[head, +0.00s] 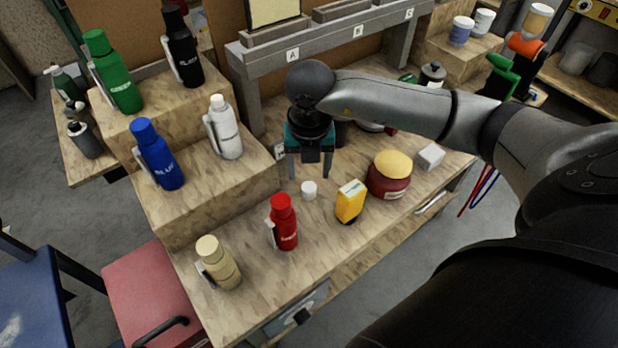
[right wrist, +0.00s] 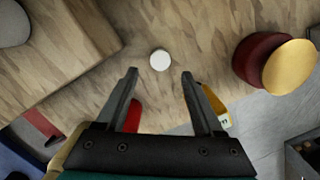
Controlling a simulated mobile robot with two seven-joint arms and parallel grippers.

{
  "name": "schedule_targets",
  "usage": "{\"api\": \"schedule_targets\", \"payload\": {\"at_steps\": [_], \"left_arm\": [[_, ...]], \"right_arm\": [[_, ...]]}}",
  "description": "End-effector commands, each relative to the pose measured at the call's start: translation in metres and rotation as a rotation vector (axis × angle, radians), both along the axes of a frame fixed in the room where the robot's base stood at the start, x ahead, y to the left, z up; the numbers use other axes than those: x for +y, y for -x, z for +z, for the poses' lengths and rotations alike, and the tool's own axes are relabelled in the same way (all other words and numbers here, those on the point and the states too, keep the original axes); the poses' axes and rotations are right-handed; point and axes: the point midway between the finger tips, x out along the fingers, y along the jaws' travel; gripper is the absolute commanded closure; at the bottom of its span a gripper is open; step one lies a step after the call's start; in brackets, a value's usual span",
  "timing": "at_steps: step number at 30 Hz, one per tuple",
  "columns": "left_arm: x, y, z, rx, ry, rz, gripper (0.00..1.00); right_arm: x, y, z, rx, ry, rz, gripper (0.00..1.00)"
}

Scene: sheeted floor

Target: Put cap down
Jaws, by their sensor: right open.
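A small white cap (head: 309,189) rests on the wooden workbench between the red bottle (head: 283,222) and the yellow device. It also shows in the right wrist view (right wrist: 160,60), centred just beyond the fingertips. My right gripper (head: 309,174) is open and empty above the bench, with its fingers pointing down close to the cap. In the right wrist view the two fingers (right wrist: 160,74) are spread apart with the cap lying free of them. My left gripper is not in view.
A yellow device (head: 350,201), a dark red jar with a yellow lid (head: 389,175) and a white box (head: 430,157) stand to the right. A beige bottle (head: 219,263) is at front left. Blue (head: 158,154), white (head: 224,127), green and black bottles stand on wooden steps. A grey shelf is behind.

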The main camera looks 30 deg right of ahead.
Motion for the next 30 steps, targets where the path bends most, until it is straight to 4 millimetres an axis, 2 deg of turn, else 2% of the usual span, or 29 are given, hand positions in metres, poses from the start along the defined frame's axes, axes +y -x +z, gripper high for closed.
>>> {"api": "schedule_targets", "payload": {"at_steps": [1,3,9,30], "left_arm": [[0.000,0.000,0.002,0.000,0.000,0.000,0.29],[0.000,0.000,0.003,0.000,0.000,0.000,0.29],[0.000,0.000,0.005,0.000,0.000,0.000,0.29],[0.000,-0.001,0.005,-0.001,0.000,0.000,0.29]], "right_arm": [[0.000,0.000,0.013,-0.005,0.002,0.002,0.31],[0.001,0.002,0.026,-0.003,0.001,0.002,0.31],[0.003,0.005,0.048,0.000,0.001,0.001,0.31],[0.003,0.006,0.052,0.001,0.000,0.001,0.31]]}}
